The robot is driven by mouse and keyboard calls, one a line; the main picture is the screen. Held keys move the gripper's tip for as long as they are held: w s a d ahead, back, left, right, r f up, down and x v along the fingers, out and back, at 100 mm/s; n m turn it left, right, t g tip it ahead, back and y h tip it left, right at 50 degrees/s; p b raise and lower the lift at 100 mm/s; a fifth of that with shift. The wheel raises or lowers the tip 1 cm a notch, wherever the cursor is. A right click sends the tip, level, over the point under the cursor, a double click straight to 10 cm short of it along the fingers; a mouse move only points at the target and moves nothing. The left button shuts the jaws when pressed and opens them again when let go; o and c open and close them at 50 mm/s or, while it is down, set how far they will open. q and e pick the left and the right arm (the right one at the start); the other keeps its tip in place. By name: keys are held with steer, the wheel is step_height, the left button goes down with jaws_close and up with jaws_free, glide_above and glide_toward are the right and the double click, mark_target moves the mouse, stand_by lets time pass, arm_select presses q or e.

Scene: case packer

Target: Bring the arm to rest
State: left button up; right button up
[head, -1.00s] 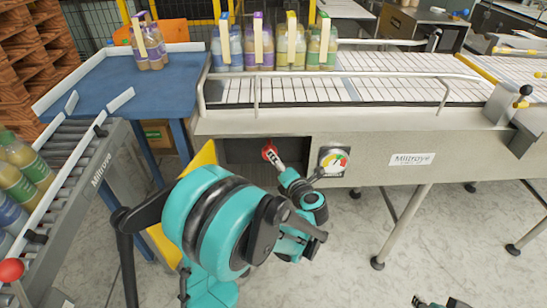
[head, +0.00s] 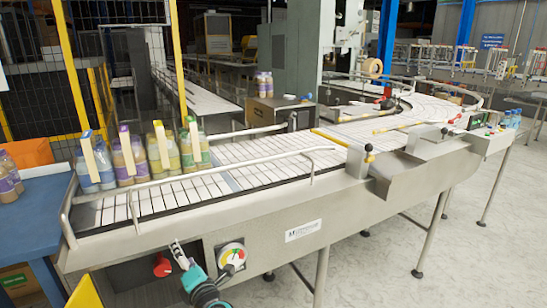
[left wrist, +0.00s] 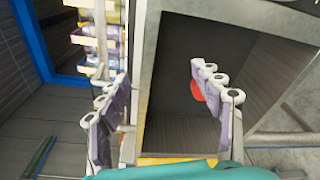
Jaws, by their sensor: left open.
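My left gripper (head: 178,250) shows at the bottom of the head view, in front of the conveyor's side, with part of my teal arm below it. It is open and empty. In the left wrist view its two fingers (left wrist: 160,88) stand apart before a dark recess in the machine. A red knob (head: 162,267) sits in that recess, just left of the gripper in the head view. In the left wrist view the red knob (left wrist: 197,91) is partly hidden behind the right finger. My right gripper is not in view.
The conveyor (head: 255,175) carries several bottle packs with handles (head: 160,150) at its left end. A dial gauge (head: 231,257) is on its side. A blue table (head: 35,205) with another pack stands at left. A yellow panel (head: 84,293) is near my arm.

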arm_select(q)
steer(key=d+r+m+t+h, duration=0.5)
steer(key=d+r+m+h, duration=0.3)
steer(key=m, duration=0.3)
steer(key=s+d+f+m+g+h, duration=0.2)
steer(key=s+d+m+h, duration=0.3)
steer(key=d+m, duration=0.4)
steer(key=s+a+f+m+g+y, duration=0.1)
steer(key=s+a+f+m+g, duration=0.2)
steer(key=s+f, duration=0.4)
steer(key=s+a+f+m+g+y, duration=0.1)
steer(key=s+a+f+m+g, duration=0.2)
steer(key=s+f+m+g, duration=0.3)
steer(key=s+f, duration=0.2)
steer(key=s, duration=0.3)
steer(key=shift+a+f+m+g, duration=0.15)
steer(key=shift+a+m+g, duration=0.15)
steer(key=shift+a+m, duration=0.1)
